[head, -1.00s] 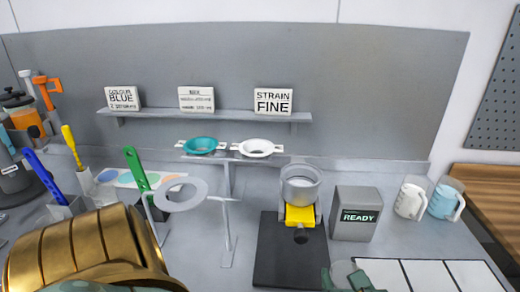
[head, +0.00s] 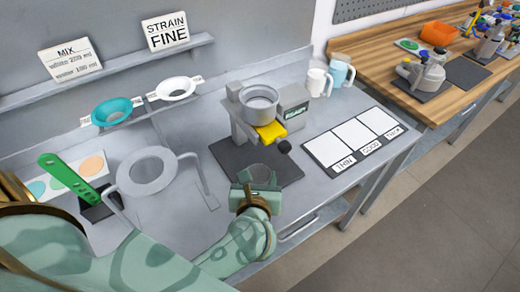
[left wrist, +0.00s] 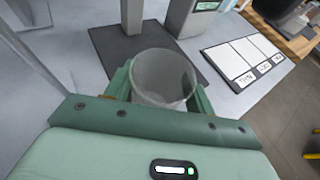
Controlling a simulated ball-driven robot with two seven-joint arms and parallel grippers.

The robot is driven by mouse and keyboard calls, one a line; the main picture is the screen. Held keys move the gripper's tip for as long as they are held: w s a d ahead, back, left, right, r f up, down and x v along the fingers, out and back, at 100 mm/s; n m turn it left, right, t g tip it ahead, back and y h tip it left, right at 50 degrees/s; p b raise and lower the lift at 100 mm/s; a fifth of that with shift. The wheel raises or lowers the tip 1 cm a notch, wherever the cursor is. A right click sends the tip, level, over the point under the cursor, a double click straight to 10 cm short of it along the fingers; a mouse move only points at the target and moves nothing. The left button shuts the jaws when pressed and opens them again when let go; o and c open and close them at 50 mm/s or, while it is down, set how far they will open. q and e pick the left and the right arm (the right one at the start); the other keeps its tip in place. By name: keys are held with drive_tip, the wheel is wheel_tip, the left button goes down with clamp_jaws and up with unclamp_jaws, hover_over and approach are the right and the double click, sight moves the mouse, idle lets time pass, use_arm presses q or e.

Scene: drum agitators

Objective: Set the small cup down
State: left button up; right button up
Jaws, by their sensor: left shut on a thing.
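The small cup (head: 260,175) is clear and grey-tinted. My left gripper (head: 257,188) is shut on it near the front of the dark mat (head: 229,158). In the left wrist view the cup (left wrist: 163,75) stands between the two green fingers (left wrist: 160,97), open top showing, against the mat (left wrist: 108,45) and grey bench. I cannot tell how high its base is above the surface. My right gripper is not in view.
A stand with a round metal cup (head: 259,102) and yellow valve (head: 270,131) rises from the mat's back. A card with THIN, GOOD and THICK panels (head: 354,133) lies to the right. A grey ring stand (head: 147,172) is at left; two mugs (head: 317,82) stand behind.

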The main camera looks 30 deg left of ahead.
sight(258, 165)
use_arm(q)
drive_tip(key=w+a, duration=0.1)
drive_tip(key=w, duration=0.1)
drive_tip(key=w+a, duration=0.1)
drive_tip(key=w, duration=0.3)
drive_tip(key=shift+w+a, duration=0.1)
drive_tip(key=shift+a, duration=0.3)
drive_tip(key=w, duration=0.1)
drive_tip(key=w+a, duration=0.1)
drive_tip(key=w, duration=0.1)
drive_tip(key=shift+w+a, duration=0.35)
drive_tip(key=shift+w+f, duration=0.1)
drive_tip(key=shift+f, duration=0.65)
drive_tip(key=shift+f, duration=0.2)
drive_tip(key=o, duration=1)
drive_tip(key=shift+c, duration=0.2)
drive_tip(key=shift+r, duration=0.2)
drive_tip(key=p+v, duration=0.1)
drive_tip(key=v, duration=1.1)
